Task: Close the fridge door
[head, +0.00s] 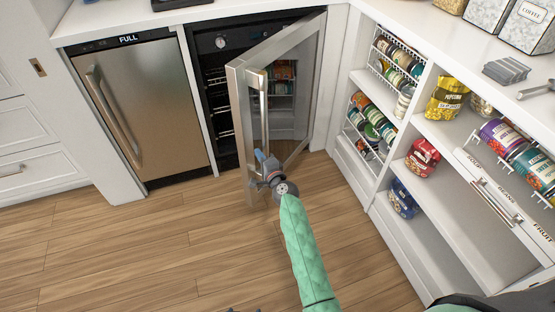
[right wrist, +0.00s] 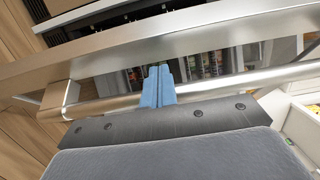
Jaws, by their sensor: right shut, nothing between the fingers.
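The fridge (head: 215,68) stands under the counter with a dark interior and racks showing. Its steel-framed glass door (head: 238,115) is swung open toward me, hinged at the right. My right gripper (head: 263,160) is at the door's outer side, near the lower part of the handle (head: 263,110). In the right wrist view its blue fingers (right wrist: 158,86) are shut together with nothing between them. They overlap the handle bar (right wrist: 215,88) there, beside the door frame (right wrist: 110,55); whether they touch it I cannot tell.
A closed steel appliance (head: 150,105) marked FULL stands left of the fridge. White open shelves (head: 400,130) with cans, jars and bags line the right side, close to the open door. The wooden floor (head: 150,245) in front is clear.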

